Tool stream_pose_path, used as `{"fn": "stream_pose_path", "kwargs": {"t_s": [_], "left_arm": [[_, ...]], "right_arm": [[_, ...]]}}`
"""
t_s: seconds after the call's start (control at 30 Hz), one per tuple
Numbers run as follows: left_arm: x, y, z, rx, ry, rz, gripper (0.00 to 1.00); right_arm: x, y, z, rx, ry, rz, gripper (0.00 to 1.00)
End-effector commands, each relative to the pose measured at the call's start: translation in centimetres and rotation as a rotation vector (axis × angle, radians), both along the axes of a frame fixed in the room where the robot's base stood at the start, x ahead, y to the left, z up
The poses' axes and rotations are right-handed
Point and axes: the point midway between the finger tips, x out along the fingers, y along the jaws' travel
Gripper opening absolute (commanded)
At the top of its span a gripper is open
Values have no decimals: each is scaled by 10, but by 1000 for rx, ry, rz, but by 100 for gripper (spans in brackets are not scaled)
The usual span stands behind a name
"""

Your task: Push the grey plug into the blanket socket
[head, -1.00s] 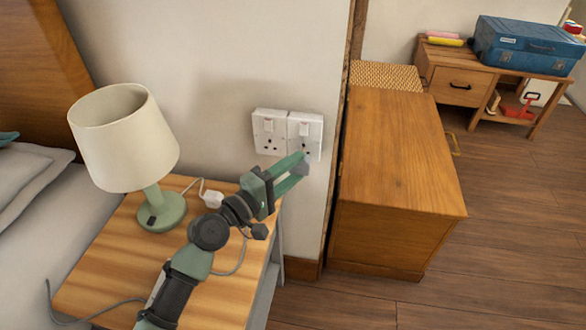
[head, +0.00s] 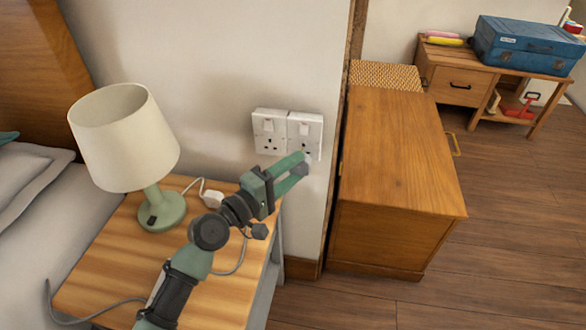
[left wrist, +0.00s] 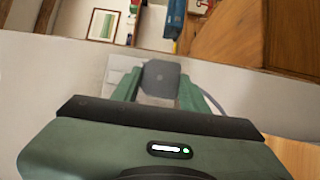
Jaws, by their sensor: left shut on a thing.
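My left gripper (head: 300,163) is shut on the grey plug (head: 302,170), at the lower edge of the right-hand white wall socket (head: 305,124). A second white socket (head: 270,120) sits directly to its left. I cannot read a label that tells which is the blanket socket. In the left wrist view the grey plug (left wrist: 160,78) sits between the green fingers, with part of a white socket plate (left wrist: 118,68) behind it. The pins are hidden, and I cannot tell whether the plug touches the socket. My right gripper is not in view.
The wooden nightstand (head: 115,265) below holds a lamp (head: 125,140) and a white plug (head: 212,198) on a cord. A grey cable (head: 238,265) hangs over its top. A wooden cabinet (head: 395,160) stands close to the right of the sockets.

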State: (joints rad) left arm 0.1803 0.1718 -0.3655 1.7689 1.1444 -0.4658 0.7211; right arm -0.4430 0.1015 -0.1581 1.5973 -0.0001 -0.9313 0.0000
Motion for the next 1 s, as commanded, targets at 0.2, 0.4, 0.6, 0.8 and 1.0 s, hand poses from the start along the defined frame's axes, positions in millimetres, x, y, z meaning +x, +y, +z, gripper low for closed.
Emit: {"fn": "stream_pose_path", "kwargs": {"t_s": [0.2, 0.4, 0.6, 0.8, 1.0], "left_arm": [[0, 0, 0, -1, -1, 0, 15], [0, 0, 0, -1, -1, 0, 15], [2, 0, 0, 0, -1, 0, 15], [7, -1, 0, 0, -1, 0, 15], [11, -2, 0, 0, 0, 0, 15]], "right_arm": [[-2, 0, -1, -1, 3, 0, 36], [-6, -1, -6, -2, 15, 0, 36], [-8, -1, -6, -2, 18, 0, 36], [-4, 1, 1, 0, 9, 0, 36], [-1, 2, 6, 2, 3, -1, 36]]}}
